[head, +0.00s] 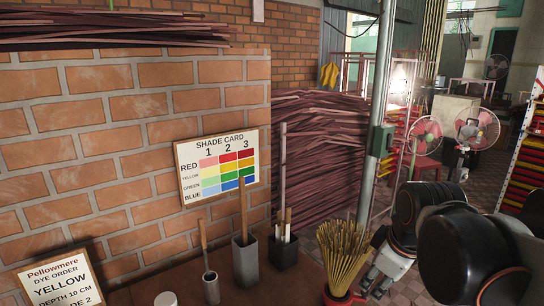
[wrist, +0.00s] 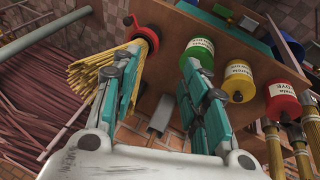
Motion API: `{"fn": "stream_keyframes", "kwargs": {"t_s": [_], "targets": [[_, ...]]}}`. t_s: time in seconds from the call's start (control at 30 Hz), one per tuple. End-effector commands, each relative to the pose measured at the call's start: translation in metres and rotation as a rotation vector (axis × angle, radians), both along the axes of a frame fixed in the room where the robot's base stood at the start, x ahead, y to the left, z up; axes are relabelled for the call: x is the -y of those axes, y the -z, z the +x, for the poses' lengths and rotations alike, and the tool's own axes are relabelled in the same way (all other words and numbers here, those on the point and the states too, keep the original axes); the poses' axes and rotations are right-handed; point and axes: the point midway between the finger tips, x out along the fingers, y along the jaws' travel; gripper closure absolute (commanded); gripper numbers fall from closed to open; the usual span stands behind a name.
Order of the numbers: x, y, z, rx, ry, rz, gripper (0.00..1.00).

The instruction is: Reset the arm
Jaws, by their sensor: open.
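My gripper (head: 370,287) is at the lower right of the head view, beside a bundle of yellow sticks (head: 343,250) fanned out above a red holder (head: 338,297). In the wrist view my gripper (wrist: 160,68) has its two teal-padded fingers spread apart, with nothing seen between them. The yellow bundle (wrist: 95,75) and red holder (wrist: 141,34) lie just past the left finger there. Whether the finger touches the bundle, I cannot tell. My dark arm links cover the lower right of the head view.
The wrist view shows green (wrist: 200,52), yellow (wrist: 238,80) and red (wrist: 283,100) dye containers on the table (wrist: 170,30). A grey holder (head: 245,262) and a black holder (head: 284,252) stand left of the bundle. A metal pole (head: 379,100) rises behind it.

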Motion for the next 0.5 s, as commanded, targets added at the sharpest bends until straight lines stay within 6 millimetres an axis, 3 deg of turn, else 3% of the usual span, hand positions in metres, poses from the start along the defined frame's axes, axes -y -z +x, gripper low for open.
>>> {"fn": "stream_keyframes", "kwargs": {"t_s": [0.2, 0.5], "targets": [[-0.012, 0.006, -0.051, 0.108, 0.308, 0.157, 0.59], [-0.020, 0.021, -0.090, 0.205, 0.603, 0.351, 0.59]]}}
